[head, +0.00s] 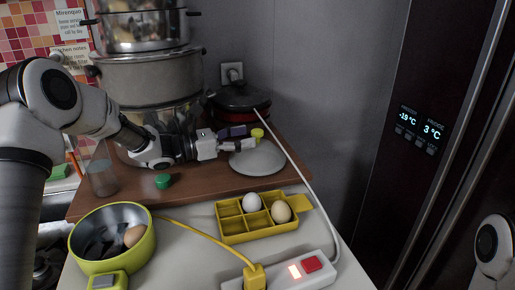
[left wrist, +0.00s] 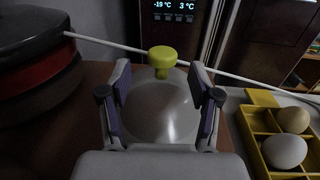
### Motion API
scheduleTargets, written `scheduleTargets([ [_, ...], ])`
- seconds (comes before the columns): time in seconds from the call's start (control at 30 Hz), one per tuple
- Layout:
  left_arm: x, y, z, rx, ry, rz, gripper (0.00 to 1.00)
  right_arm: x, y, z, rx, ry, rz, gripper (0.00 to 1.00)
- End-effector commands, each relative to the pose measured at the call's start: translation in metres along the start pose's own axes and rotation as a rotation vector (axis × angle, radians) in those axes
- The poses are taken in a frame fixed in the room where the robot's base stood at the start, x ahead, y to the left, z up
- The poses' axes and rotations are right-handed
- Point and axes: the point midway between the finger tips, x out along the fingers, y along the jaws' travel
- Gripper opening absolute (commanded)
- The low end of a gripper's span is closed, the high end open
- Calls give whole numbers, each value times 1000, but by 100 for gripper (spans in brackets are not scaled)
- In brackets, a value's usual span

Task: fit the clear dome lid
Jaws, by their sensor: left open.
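The clear dome lid (head: 258,160) with a yellow-green knob (head: 257,134) sits on the brown board, right of the middle in the head view. In the left wrist view the lid (left wrist: 160,115) lies straight ahead, its knob (left wrist: 162,57) standing up beyond the fingertips. My left gripper (head: 240,137) is open and empty at the lid, with its fingers on either side of it in the wrist view. I cannot tell whether they touch it. A yellow-green bowl (head: 82,246) holding an egg and dark pieces stands at front left. My right gripper is out of view.
A yellow tray (head: 232,238) with a white egg and a tan egg stands in front of the board (head: 205,183). A power strip (head: 312,272) with cables lies at the front. Stacked pots (head: 150,75) and a dark-lidded red pot (head: 240,97) stand behind; a glass (head: 102,178) is at left.

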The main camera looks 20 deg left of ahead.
Motion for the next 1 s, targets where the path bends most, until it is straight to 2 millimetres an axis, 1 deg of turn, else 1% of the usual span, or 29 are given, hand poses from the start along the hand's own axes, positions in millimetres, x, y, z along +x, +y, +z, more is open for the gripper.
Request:
scheduleTargets([
  [0.03,10,-3,7,-1,5,-3,63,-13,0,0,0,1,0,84],
  [0.07,16,-5,8,-1,6,-4,63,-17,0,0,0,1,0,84],
  [0.13,28,-5,6,0,5,-3,63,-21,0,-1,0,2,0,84],
  [0.2,36,-5,4,-1,4,-2,63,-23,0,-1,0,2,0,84],
  [0.27,39,-4,4,-1,2,0,63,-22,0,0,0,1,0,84],
  [0.43,39,-4,3,-1,1,1,63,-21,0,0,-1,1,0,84],
  [0.47,39,-4,2,-1,1,1,56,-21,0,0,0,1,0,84],
  [0.5,39,-4,2,-1,1,0,42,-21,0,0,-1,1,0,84],
  [0.57,39,-4,2,-1,1,0,20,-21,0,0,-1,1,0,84],
  [0.6,39,-4,2,-1,1,0,6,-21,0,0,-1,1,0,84],
  [0.63,39,-4,2,-1,1,0,0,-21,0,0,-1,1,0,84],
  [1.0,39,-4,4,-1,1,0,0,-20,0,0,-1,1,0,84],
])
